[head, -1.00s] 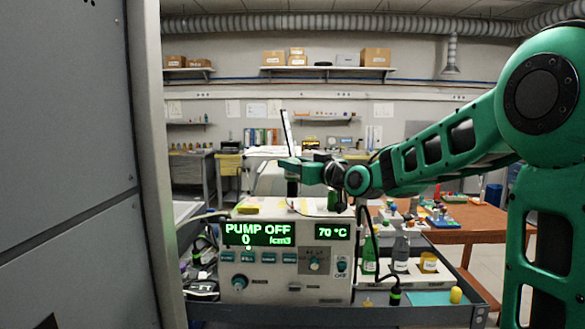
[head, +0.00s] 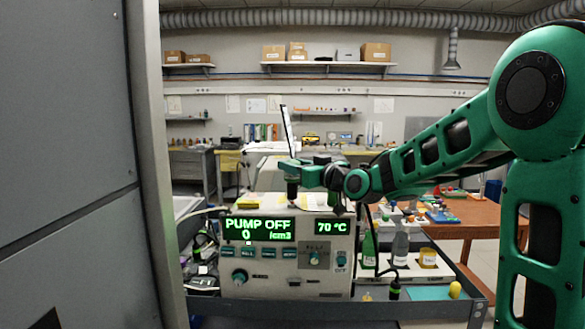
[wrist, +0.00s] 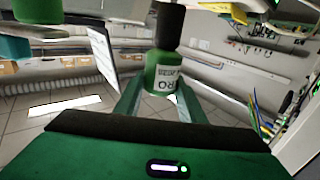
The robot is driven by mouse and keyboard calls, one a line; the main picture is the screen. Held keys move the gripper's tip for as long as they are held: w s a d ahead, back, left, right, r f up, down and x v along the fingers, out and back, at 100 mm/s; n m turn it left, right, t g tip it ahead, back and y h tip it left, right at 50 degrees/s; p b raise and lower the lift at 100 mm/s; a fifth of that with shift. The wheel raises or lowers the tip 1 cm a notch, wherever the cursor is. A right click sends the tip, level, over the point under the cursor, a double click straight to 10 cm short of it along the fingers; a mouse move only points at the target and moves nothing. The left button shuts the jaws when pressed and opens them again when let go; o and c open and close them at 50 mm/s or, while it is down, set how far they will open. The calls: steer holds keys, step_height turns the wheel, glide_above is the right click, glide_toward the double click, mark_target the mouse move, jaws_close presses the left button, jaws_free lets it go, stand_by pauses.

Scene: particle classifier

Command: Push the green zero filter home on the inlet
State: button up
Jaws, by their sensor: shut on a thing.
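The green zero filter (wrist: 158,76), a green cylinder with a white label, is between the fingers of my gripper (wrist: 158,98) in the wrist view. In the head view my gripper (head: 300,174) is shut above the top of the white instrument (head: 300,270), whose display reads PUMP OFF. A dark upright piece (head: 292,190) shows below the fingers. The seating on the inlet is too small to make out.
A thin white panel (head: 288,130) stands behind my gripper. Bottles (head: 400,249) and a dark cable stand right of the instrument on the cart (head: 400,310). A grey cabinet (head: 70,160) fills the left side. A brown table (head: 470,220) is behind at right.

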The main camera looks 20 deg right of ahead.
steer(key=shift+f, duration=0.75)
steer(key=o, duration=1.1)
steer(key=shift+o, duration=0.2)
steer(key=v, duration=1)
steer(key=shift+s, duration=0.35)
